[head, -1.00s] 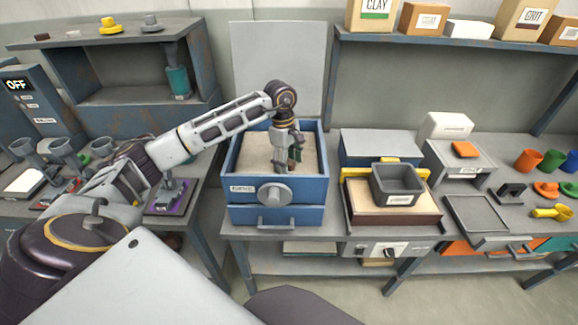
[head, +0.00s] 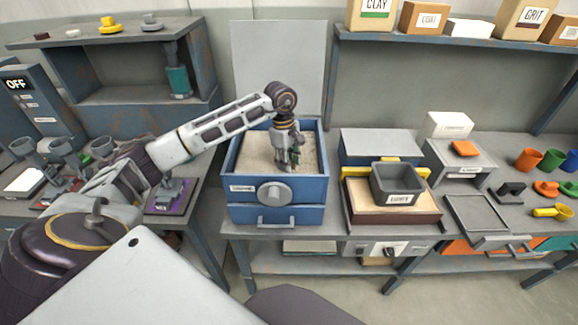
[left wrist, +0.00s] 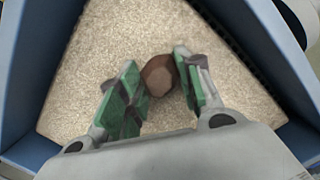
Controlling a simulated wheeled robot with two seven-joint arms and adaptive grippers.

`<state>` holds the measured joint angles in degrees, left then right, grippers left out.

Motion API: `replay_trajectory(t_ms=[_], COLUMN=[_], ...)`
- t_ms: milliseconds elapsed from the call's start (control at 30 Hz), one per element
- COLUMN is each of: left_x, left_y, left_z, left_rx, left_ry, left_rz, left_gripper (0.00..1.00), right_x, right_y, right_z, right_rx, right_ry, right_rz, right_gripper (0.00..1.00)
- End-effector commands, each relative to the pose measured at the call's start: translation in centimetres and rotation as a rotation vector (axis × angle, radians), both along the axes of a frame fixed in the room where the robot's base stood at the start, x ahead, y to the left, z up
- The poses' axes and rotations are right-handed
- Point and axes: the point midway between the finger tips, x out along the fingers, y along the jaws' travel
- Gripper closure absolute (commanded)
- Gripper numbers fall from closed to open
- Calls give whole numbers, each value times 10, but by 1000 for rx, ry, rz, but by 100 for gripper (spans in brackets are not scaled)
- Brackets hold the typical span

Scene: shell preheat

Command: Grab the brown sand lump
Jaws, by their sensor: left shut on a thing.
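The brown sand lump (left wrist: 158,75) shows in the left wrist view as a rounded, faceted brown piece between the green-padded fingers of my left gripper (left wrist: 152,85). The gripper is shut on it, just above or at the pale sand (left wrist: 80,90). In the head view my left gripper (head: 288,165) points down into the blue sand box (head: 250,205); the lump is hidden there by the fingers. My right gripper is not in view.
The blue box's walls surround the gripper, with a round knob (head: 274,193) on its front. To the right stand a dark grey bin (head: 397,183) on a wooden-topped tray and a shallow grey tray (head: 475,212). A shelf (head: 440,42) with boxes hangs behind.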

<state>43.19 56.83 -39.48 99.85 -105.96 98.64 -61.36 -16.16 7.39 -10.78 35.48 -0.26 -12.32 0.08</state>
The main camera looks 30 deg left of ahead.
Motion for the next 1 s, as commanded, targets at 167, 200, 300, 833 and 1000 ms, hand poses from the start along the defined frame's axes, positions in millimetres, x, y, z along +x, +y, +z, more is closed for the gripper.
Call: replay_trajectory(t_ms=[167,200,300,833,1000], left_x=[0,0,0,1,1], left_y=[0,0,0,0,0], left_z=[0,0,2,52,75], left_rx=[0,0,0,1,0], left_ry=[0,0,-1,-3,-3], left_rz=[0,0,0,-1,0], left_gripper=[91,91,91,91,91], right_x=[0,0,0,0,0], right_y=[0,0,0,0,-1], right_z=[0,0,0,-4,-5], right_rx=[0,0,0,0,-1], right_ry=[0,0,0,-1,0], right_rz=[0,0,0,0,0], right_gripper=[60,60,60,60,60])
